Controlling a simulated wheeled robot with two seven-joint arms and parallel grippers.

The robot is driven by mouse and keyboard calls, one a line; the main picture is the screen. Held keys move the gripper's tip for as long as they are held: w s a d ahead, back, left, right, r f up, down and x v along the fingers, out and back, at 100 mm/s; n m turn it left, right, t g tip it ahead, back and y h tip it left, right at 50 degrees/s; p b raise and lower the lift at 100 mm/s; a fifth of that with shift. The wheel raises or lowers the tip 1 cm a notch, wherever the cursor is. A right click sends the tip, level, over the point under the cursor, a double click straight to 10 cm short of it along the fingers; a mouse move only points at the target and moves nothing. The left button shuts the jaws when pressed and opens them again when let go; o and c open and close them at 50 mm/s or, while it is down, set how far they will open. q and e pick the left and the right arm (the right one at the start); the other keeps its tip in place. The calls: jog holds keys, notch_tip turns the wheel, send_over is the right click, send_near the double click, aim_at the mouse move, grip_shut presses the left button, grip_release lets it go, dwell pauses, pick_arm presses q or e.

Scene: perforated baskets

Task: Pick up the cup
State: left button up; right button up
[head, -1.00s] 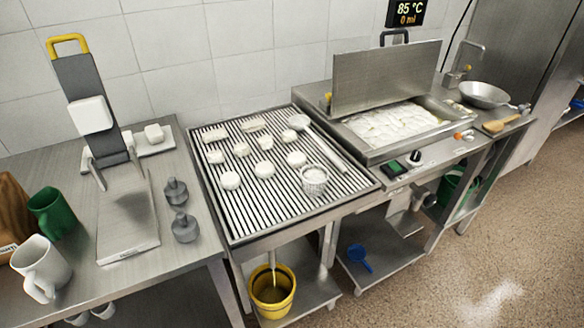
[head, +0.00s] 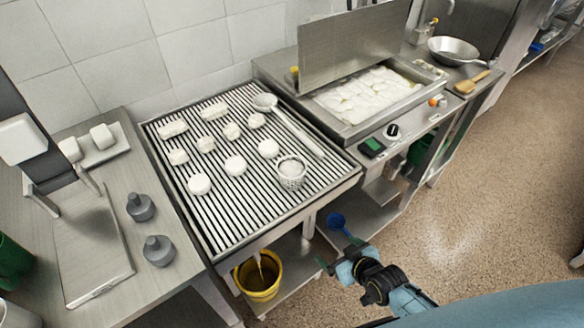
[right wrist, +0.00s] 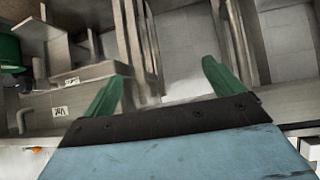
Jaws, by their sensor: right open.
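A small white perforated cup-shaped basket (head: 292,172) stands on the right part of the ribbed draining rack. A green mug (head: 12,262) and a white mug (head: 14,316) are cut off by the left edge of the head view. My right gripper (head: 338,252) is open and empty, low in front of the rack, right of the yellow bucket and well apart from the basket and mugs. Its green fingers also show spread in the right wrist view (right wrist: 163,90), with no cup between them. My left gripper is out of view.
White pieces and a ladle (head: 266,103) lie on the rack (head: 215,222). A vat (head: 347,128) with a raised lid stands at its right. Grey weights (head: 159,250) stand at left. A yellow bucket (head: 262,278) sits below. The floor at right is clear.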

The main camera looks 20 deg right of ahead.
jog(key=w+a+r+t+y, duration=0.2)
jog(key=w+r, duration=0.3)
jog(key=r, duration=0.7)
jog(key=n+t+p, duration=0.1)
jog(key=t, duration=0.1)
send_near(300, 180)
jog(key=shift+y, duration=0.4)
jog(key=x, duration=0.7)
jog(key=shift+w+d+f, duration=0.1)
jog(key=shift+w+f, duration=0.05)
jog(key=shift+w, duration=0.3)
jog(key=shift+b+x, duration=0.6)
jog(key=shift+x, duration=2.55)
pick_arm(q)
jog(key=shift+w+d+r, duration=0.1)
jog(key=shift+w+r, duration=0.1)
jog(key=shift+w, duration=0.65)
pick_arm(e)
jog(key=shift+d, duration=0.1)
jog(key=shift+c, duration=0.3)
jog(key=c, duration=1)
